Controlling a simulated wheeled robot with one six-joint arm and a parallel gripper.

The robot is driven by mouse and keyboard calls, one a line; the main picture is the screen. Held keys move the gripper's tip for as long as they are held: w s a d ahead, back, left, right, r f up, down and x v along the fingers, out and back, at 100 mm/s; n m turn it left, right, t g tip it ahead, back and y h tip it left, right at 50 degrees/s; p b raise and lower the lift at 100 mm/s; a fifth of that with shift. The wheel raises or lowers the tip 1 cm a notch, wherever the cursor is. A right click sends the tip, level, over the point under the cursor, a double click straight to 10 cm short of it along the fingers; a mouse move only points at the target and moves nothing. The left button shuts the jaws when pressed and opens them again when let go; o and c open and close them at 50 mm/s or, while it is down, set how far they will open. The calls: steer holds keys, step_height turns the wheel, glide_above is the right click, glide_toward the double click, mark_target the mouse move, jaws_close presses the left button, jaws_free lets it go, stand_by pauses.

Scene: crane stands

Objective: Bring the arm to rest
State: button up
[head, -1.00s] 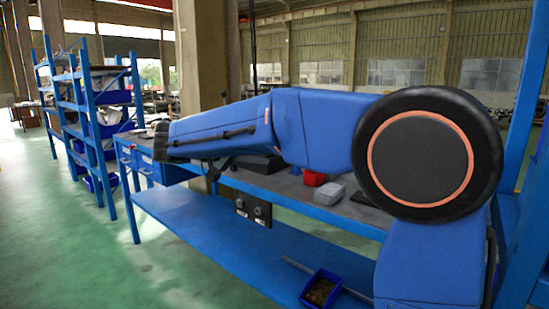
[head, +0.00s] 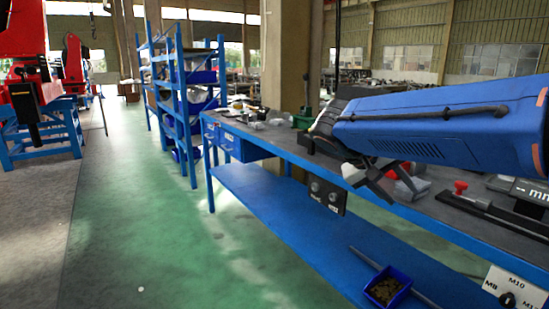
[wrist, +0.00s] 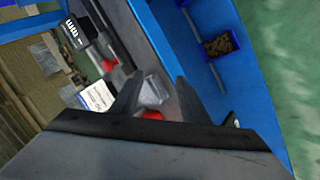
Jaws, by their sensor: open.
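My blue arm (head: 450,122) reaches in from the right of the head view, roughly level, above the workbench. My gripper (head: 400,190) hangs at its left end with dark fingers pointing down and forward over the bench. In the wrist view my gripper (wrist: 155,85) shows two dark fingers spread apart with nothing held between them. Behind the fingers, grey and red items lie on the bench top. I cannot tell exactly how high the fingertips are above these items.
The blue workbench (head: 300,232) has a lower shelf with a blue bin (head: 386,288) of small parts. A red-knobbed tool (head: 461,187) lies on top. Blue shelving (head: 185,100) stands behind; red machines (head: 25,70) stand at left. The green floor (head: 130,200) is clear.

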steer(key=s+a+f+n+t+y, duration=0.1)
steer(key=s+f+n+t+y, duration=0.1)
steer(key=s+f+y, duration=0.7)
steer(key=s+f, duration=0.8)
steer(key=s, duration=0.4)
steer(key=shift+s+a+f, duration=0.2)
steer(key=shift+a+f, duration=0.1)
steer(key=shift+a, duration=0.05)
stand_by(1.1)
